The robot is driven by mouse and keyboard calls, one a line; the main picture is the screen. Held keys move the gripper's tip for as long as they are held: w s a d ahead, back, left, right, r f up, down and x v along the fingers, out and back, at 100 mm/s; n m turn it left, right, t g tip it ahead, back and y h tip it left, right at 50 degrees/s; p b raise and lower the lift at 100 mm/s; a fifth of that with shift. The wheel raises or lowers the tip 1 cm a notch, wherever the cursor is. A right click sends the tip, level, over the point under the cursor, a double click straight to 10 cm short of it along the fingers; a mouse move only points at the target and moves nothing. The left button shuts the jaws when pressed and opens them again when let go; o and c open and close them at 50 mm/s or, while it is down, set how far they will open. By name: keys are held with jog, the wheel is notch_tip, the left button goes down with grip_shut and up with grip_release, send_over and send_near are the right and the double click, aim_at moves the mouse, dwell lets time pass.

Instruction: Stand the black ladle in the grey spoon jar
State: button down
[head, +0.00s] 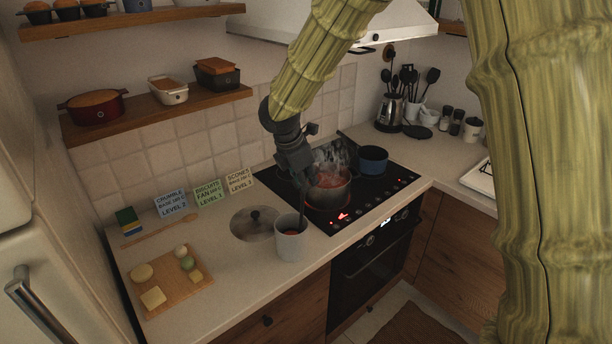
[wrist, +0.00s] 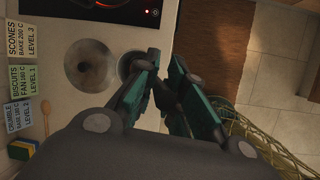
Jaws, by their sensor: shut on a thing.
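The grey spoon jar (head: 291,247) stands on the counter near its front edge, left of the hob. My gripper (head: 301,182) is above the jar and shut on the black ladle (head: 302,211). The ladle's dark shaft runs down from the fingers into the jar's mouth. Its lower end is inside the jar and mostly hidden, with something reddish visible there. In the wrist view the fingers (wrist: 158,80) come together beside the jar's round rim (wrist: 124,60). They cover most of the ladle there.
A steaming pot of red food (head: 329,192) and a dark blue pot (head: 373,160) stand on the hob. A lid (head: 254,224) lies just left of the jar.

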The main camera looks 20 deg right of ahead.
jog(key=shift+f, duration=0.25)
jog(key=c, duration=1.4)
grip_release()
jog(key=shift+r, duration=0.1)
jog(key=v, duration=1.2)
